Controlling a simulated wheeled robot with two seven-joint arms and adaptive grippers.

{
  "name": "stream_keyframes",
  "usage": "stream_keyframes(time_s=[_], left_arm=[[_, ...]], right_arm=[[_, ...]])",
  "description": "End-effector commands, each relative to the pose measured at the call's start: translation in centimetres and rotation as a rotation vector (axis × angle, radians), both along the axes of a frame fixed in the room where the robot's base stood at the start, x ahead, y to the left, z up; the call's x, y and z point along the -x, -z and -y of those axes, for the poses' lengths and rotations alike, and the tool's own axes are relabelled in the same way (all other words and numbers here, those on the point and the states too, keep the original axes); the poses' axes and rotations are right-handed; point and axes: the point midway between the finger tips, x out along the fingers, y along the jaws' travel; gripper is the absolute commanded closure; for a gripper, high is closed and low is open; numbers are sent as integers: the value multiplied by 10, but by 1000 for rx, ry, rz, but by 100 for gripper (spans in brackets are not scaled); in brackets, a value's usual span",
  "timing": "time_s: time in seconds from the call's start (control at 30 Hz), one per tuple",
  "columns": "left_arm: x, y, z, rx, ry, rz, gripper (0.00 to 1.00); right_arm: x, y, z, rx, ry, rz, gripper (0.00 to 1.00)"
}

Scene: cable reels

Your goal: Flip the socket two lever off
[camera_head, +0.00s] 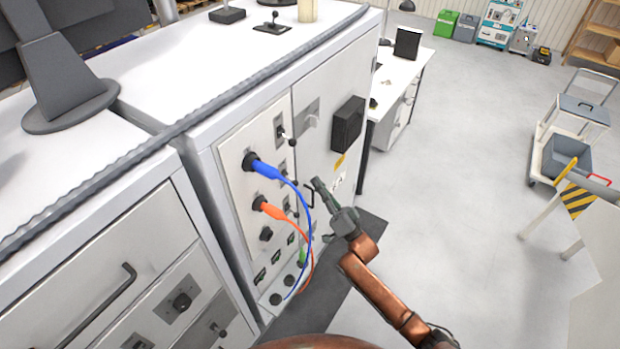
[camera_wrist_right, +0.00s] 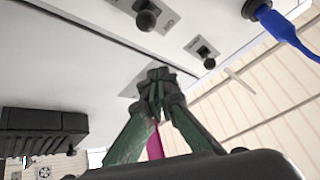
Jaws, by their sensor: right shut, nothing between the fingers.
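The grey panel (camera_head: 238,170) has a blue plug (camera_head: 262,165) in its upper socket and an orange plug (camera_head: 270,209) in the one below. Small levers stand to the right of the sockets; the top lever (camera_head: 284,134) shows clearly, while lower ones are partly behind the cables. In the wrist view two black ball-knobbed levers (camera_wrist_right: 147,16) (camera_wrist_right: 207,60) and the blue plug (camera_wrist_right: 275,22) show. My right gripper (camera_head: 317,184) is shut and empty, in front of the cabinet to the right of the plugs. Its closed fingertips (camera_wrist_right: 157,78) appear apart from both knobs. My left gripper is out of view.
A black box (camera_head: 347,124) sticks out from the cabinet front above my right gripper. Blue and orange cables hang in loops left of it. Drawers with a handle (camera_head: 125,275) stand at left.

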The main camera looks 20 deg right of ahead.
Motion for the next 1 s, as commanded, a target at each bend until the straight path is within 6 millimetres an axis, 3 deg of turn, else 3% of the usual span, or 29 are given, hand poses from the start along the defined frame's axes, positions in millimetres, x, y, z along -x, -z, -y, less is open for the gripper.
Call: stream_keyframes(time_s=[0.1,0.3,1.0], left_arm=[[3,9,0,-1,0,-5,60],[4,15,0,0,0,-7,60],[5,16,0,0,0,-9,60]], right_arm=[[14,23,7,1,1,1,100],[30,44,13,2,1,3,100],[35,51,15,2,1,3,100]])
